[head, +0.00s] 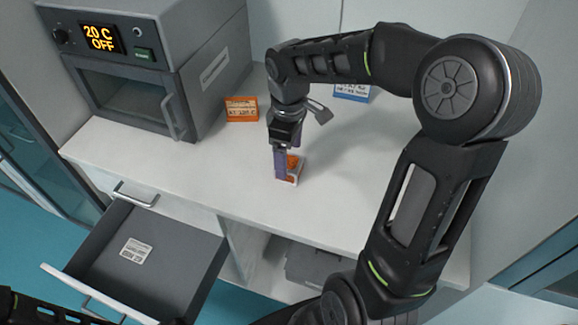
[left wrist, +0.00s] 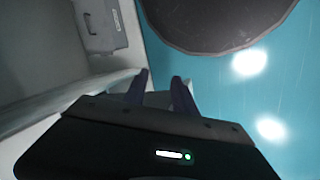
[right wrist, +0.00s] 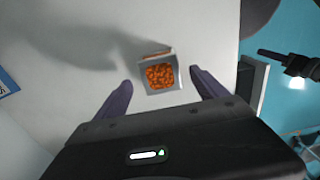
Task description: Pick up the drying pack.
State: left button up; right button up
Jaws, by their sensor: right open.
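The drying pack (head: 294,169) is a small pale square pack with orange beads on its face, and it rests on the white worktop. In the right wrist view the drying pack (right wrist: 160,76) shows between and just beyond my fingertips, with a gap on each side. My right gripper (head: 283,178) is open and points down at the pack, and its fingers hide part of it in the head view. In the right wrist view my right gripper (right wrist: 161,80) holds nothing. My left gripper (left wrist: 160,82) is open and empty, away from the pack.
A grey oven (head: 150,70) showing "20 C OFF" stands at the back left. An orange sign (head: 241,109) and a blue sign (head: 352,92) stand at the back. An open grey drawer (head: 175,265) juts out in front. The worktop (head: 190,172) left of the pack is clear.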

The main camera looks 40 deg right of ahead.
aim_at(289, 162)
notch_tip(289, 162, down, 4)
jog(key=shift+r, duration=0.1)
jog(key=shift+c, duration=0.3)
dwell(0.3)
jog(key=c, duration=1.7)
notch_tip(289, 162, up, 10)
jog(key=shift+r, duration=0.1)
